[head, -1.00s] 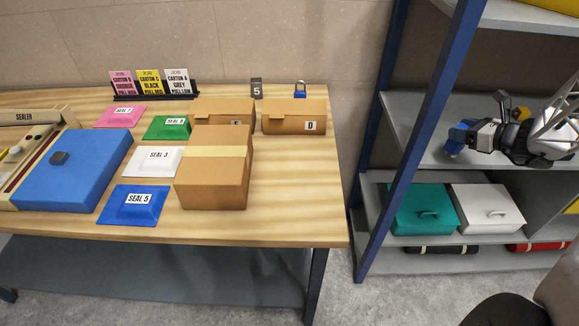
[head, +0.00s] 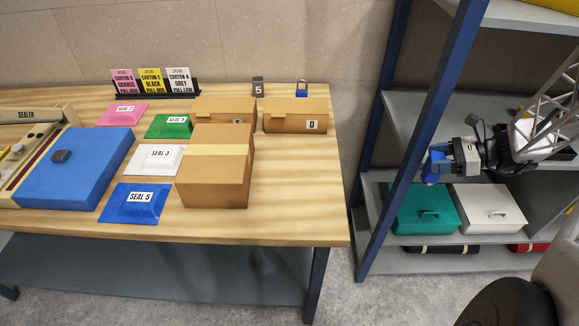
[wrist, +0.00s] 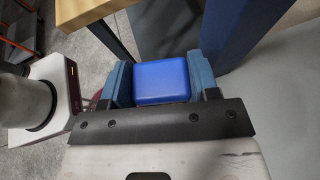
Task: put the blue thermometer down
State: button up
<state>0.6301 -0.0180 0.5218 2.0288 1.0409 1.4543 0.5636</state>
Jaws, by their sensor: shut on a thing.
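My gripper (head: 440,162) is in front of the metal shelf at the right of the head view. It is shut on a blue block-like thing, the blue thermometer (head: 432,171). In the wrist view the thermometer (wrist: 162,82) shows as a smooth blue rounded box between both fingers of my gripper (wrist: 161,84).
The shelf (head: 410,110) has a blue upright close to my gripper. A teal case (head: 425,208) and a white case (head: 488,208) stand on its lower board.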

jog(key=s+a+r+n+g, duration=0.1)
jog(key=s+a+r, duration=0.1)
jog(key=a, duration=0.9)
jog(key=s+a+r+n+g, duration=0.1)
jog(key=s+a, duration=0.4)
jog(key=a, duration=0.6)
jog(key=s+a+r+g, duration=0.1)
jog(key=s+a, duration=0.3)
jog(key=a, duration=0.8)
jog(key=shift+s+r+n, duration=0.15)
jog(key=shift+r+n, duration=0.25)
jog(key=shift+r, duration=0.45)
jog(key=w+a, duration=0.2)
jog(key=w, duration=0.5)
jog(key=w+a+f, duration=0.1)
jog(key=w+a, duration=0.2)
jog(key=w, duration=0.5)
jog(key=shift+a+f, duration=0.15)
jog(key=shift+f, duration=0.1)
jog(key=shift+f, duration=1.75)
jog(key=shift+f, duration=0.15)
